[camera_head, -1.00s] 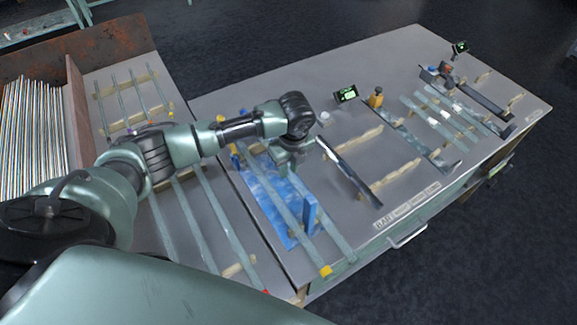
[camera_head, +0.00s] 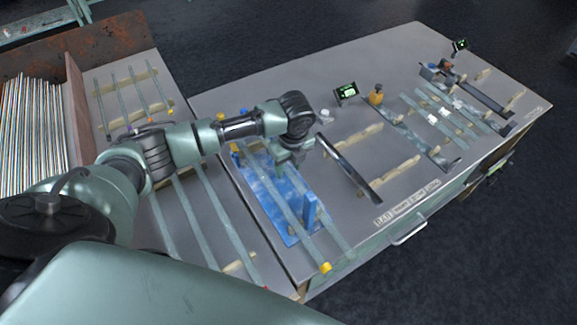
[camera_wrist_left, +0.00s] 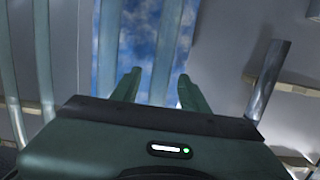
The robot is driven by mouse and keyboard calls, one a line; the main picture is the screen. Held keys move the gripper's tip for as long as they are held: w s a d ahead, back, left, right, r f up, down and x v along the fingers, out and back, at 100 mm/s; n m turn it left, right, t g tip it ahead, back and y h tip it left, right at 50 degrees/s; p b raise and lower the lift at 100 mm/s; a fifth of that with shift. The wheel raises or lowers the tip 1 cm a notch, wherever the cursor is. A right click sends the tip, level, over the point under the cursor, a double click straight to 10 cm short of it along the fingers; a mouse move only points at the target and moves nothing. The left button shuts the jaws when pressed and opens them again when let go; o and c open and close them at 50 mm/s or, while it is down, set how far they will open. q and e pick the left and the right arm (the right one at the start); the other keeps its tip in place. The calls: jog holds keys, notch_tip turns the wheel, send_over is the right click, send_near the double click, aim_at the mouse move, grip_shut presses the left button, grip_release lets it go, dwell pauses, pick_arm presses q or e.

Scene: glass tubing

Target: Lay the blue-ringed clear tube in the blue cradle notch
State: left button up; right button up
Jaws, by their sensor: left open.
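Two clear tubes lie side by side over a blue mat (camera_head: 262,186). The left tube (camera_head: 285,205) has a yellow ring at its near end. The right tube (camera_head: 335,238) shows no clear ring; I cannot tell whether it is the blue-ringed one. My left gripper (camera_head: 290,172) is over the right tube. In the left wrist view, its open fingers (camera_wrist_left: 160,90) lie on either side of that tube (camera_wrist_left: 167,45), apart from it. My right gripper is not in view.
A dark rail (camera_head: 348,167) stands just right of the gripper; it shows in the left wrist view (camera_wrist_left: 268,78). More tubes (camera_head: 215,205) lie on wooden strips at the left. Another rack of tubes (camera_head: 440,112) is at the right.

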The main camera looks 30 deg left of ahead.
aim_at(291, 172)
pick_arm(q)
notch_tip(291, 172, up, 13)
jog(key=d+b, duration=0.1)
jog(key=shift+s+d+f, duration=0.15)
jog(key=shift+s, duration=0.2)
dwell(0.6)
